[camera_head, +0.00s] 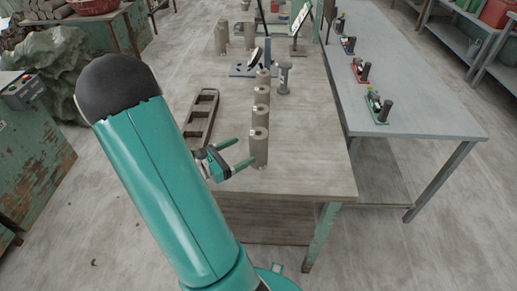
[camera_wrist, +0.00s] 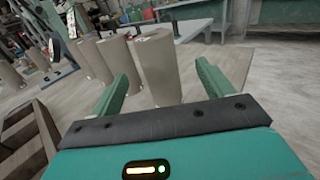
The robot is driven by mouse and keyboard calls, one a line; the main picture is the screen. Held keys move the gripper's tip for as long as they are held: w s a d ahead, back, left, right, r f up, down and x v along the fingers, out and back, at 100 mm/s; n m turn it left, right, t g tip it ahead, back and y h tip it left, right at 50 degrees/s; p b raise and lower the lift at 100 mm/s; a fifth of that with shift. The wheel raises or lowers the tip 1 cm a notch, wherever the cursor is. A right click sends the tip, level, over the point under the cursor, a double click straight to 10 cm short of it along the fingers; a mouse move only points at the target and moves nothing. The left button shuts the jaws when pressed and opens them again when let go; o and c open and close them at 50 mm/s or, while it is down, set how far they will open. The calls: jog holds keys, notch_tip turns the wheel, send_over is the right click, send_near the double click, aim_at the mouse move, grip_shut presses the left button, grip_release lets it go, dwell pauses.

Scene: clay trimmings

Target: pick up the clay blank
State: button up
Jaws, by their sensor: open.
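Several beige-grey clay cylinders stand upright in a row on the workbench. The nearest clay blank (camera_head: 258,148) is at the front of the row, with a small pale mark on top. My gripper (camera_head: 245,150) is beside it on the left, fingers level and pointing at it. In the wrist view, the same blank (camera_wrist: 157,68) shows in the gap between the two green fingers of my gripper (camera_wrist: 161,70), with space on both sides. The gripper is open and empty. Whether the fingertips reach past the blank's near side I cannot tell.
The wooden workbench (camera_head: 305,160) has free room right of the row. A dark slotted wooden rack (camera_head: 201,113) lies left of the row, close to my gripper. A grey spool-shaped piece (camera_head: 284,78) stands behind right. A second grey table (camera_head: 420,110) is further right.

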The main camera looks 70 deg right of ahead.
aim_at(263, 138)
jog(key=x, duration=0.9)
jog(key=shift+d, duration=0.35)
jog(key=c, duration=1.4)
jog(key=shift+c, duration=0.4)
jog(key=shift+r, duration=0.1)
